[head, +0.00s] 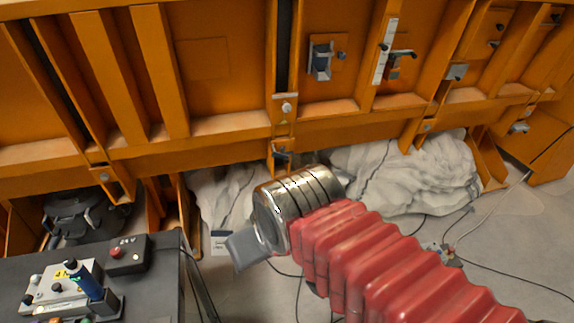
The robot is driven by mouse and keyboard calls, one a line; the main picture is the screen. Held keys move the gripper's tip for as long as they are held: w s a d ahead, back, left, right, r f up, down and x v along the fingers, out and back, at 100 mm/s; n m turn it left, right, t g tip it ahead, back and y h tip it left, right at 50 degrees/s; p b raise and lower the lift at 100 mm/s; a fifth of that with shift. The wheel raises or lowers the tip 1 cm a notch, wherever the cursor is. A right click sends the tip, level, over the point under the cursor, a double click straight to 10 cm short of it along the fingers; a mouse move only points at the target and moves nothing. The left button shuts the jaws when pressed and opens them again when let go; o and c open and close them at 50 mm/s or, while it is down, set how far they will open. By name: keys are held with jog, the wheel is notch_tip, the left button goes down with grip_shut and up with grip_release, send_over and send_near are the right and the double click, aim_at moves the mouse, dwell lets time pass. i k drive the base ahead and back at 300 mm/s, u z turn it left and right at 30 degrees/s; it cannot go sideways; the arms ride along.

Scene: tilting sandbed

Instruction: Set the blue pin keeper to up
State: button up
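I cannot single out the blue pin keeper for certain. A small dark blue-grey lever (281,153) shows on the orange frame just above my arm's metal wrist; whether it is up or down is too small to tell. A blue upright handle (87,283) stands on the control desk at the lower left. My gripper (240,252) is at the end of my red-sleeved arm, pointing left and down, apart from the orange frame. Only a flat grey finger part shows, and its opening is hidden. I see nothing held in it.
The orange ribbed wall (215,80) fills the top, with latches and a white scale (385,50) on it. White covered lumps (425,175) lie beneath it. The dark control desk (150,290) stands at the lower left. Cables cross the grey floor.

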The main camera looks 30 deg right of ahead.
aim_at(275, 153)
jog(key=z, duration=0.05)
jog(key=i, duration=0.95)
jog(key=u, duration=0.05)
